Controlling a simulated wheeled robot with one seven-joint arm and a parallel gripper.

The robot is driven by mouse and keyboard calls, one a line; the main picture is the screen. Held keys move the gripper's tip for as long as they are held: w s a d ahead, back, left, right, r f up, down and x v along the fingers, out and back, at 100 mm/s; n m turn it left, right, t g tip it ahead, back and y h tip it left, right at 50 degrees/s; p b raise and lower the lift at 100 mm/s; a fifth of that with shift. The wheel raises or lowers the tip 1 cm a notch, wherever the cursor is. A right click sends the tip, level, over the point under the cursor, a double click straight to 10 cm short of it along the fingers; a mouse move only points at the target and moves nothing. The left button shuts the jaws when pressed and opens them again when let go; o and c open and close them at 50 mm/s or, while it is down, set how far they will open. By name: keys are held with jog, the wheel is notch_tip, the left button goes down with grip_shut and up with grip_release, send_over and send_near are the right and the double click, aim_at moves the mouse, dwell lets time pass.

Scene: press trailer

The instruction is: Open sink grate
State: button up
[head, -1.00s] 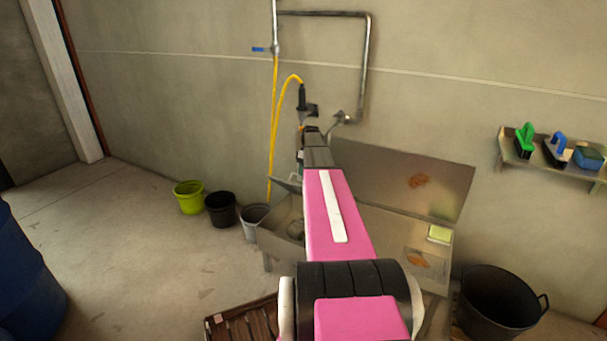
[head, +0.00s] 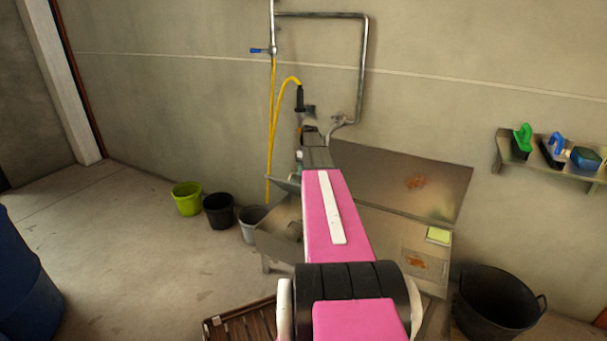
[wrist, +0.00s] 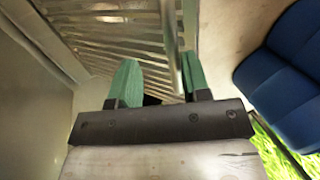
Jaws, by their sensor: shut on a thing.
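The sink grate (wrist: 115,35) shows in the wrist view as a row of pale metal bars, slanted across the top of the picture. My gripper (wrist: 160,78) has two green fingertips, one on each side of the grate's edge bar, and is shut on it. The bar lies close against the right fingertip. In the head view the metal sink (head: 278,238) stands against the wall, partly hidden behind my pink arm. My gripper is not clearly visible there, and most of the grate is hidden.
A green bucket (head: 187,198), a black bucket (head: 220,210) and a grey bucket (head: 251,222) stand left of the sink. A large black tub (head: 497,302) is at the right. A yellow hose (head: 272,130) hangs on the wall. A wooden crate (head: 240,324) lies in front.

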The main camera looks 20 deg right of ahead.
jog(key=v, duration=1)
jog(key=shift+s+a, duration=0.1)
